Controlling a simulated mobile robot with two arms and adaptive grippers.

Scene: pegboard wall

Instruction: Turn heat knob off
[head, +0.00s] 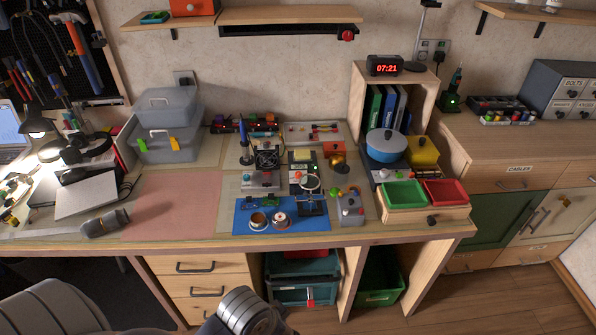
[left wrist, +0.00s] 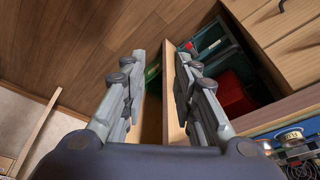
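A small grey control box (head: 350,206) with a knob and a red detail stands at the right of the blue mat, near the bench's front. A second grey unit (head: 263,181) with small red details stands behind the mat. The knob markings are too small to read, so I cannot tell which is the heat knob or how it is set. My left gripper (left wrist: 158,62) is open and empty in the left wrist view, with its fingers apart, pointing toward the bench's underside and floor. It touches neither unit. My right gripper is not in view.
The blue mat (head: 295,226) holds two small round tins. Green (head: 403,195) and red trays stand to the right, a blue pot (head: 385,146) behind them. A soldering iron stand (head: 244,150) is at the back. The pink mat (head: 172,205) is mostly clear.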

